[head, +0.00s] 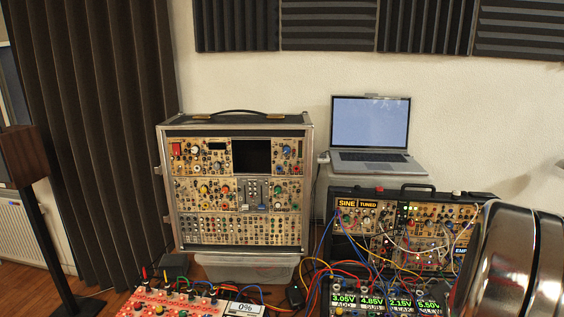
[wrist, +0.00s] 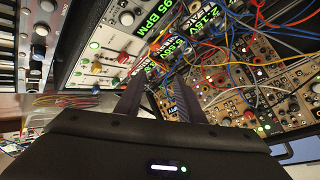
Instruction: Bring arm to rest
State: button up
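My gripper (wrist: 157,98) shows in the wrist view, its two dark fingers apart with nothing seen between them. Beyond the fingers are synth panels and patch cables; how far the fingertips are from them I cannot tell. In the head view a shiny metal part of my arm fills the lower right, and the gripper itself is not seen there.
A tall synth case (head: 240,185) stands at the left centre, on or behind a clear plastic bin (head: 245,268). An open laptop (head: 370,135) sits at the back. A smaller case (head: 345,195) with tangled cables lies right. A red panel (head: 150,305) is at the front.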

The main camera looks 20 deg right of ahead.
jog(key=s+a+r+n+y, duration=0.1)
jog(key=a+r+n, duration=0.3)
jog(key=a, duration=1.2)
jog(key=s+a+r+n+y, duration=0.1)
jog(key=a+r+n+y, duration=0.3)
jog(key=a+n, duration=0.4)
jog(key=s+a+r+n+y, duration=0.1)
jog(key=a+r+n, duration=0.5)
jog(key=a, duration=1.7)
jog(key=shift+a+y, duration=0.35)
jog(key=shift+y, duration=0.45)
jog(key=shift+r, duration=0.1)
jog(key=shift+c, duration=0.5)
